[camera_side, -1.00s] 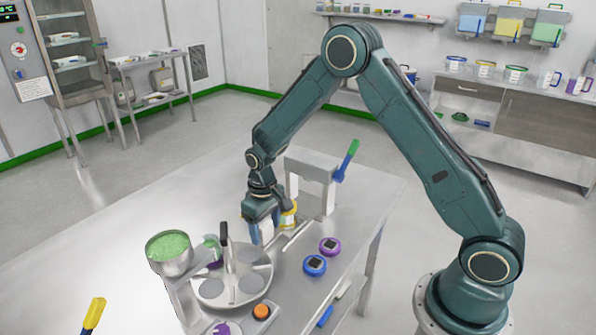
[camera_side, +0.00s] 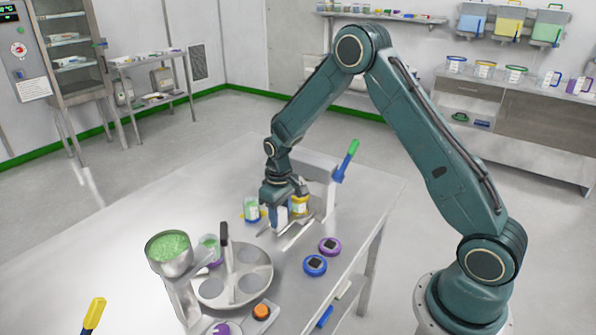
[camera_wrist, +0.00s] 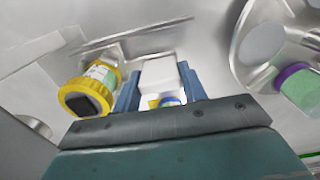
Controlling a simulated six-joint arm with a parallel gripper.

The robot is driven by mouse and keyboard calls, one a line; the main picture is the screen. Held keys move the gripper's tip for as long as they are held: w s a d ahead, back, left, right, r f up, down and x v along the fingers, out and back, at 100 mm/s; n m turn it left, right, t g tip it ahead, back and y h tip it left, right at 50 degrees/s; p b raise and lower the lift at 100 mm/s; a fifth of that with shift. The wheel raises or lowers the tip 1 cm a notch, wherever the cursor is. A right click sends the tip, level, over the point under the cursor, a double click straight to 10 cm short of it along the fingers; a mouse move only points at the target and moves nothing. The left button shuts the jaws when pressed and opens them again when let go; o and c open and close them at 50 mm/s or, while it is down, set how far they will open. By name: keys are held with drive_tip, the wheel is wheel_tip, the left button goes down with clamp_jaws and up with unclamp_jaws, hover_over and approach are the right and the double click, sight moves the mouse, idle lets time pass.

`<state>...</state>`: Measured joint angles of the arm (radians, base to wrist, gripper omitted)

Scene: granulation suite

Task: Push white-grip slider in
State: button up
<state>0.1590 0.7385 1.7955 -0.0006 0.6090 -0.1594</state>
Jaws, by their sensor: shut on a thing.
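The white grip (camera_wrist: 160,74) is a pale block between my two blue fingers in the wrist view. My gripper (camera_wrist: 160,85) is shut on it. In the side view my gripper (camera_side: 280,216) points down by the rails (camera_side: 298,234) in front of the press-like frame, and its fingers mostly hide the grip. A yellow-lidded jar (camera_side: 300,206) stands close beside my gripper, on the frame side. The same jar (camera_wrist: 90,92) shows left of my fingers in the wrist view, with a dark square on its lid. How far in the slider sits I cannot tell.
A blue-banded jar (camera_side: 252,210) stands left of my gripper. The frame (camera_side: 312,163) has a blue lever with a green end. A round turntable (camera_side: 210,290) and a bowl of green granules (camera_side: 168,246) stand nearer. Blue (camera_side: 315,265) and purple (camera_side: 330,246) lids lie right.

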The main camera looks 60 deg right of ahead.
drive_tip(key=shift+d, duration=1.1)
drive_tip(key=o, duration=1.4)
drive_tip(key=shift+r, duration=0.1)
wheel_tip(320, 180, up, 14)
drive_tip(key=shift+f, duration=0.2)
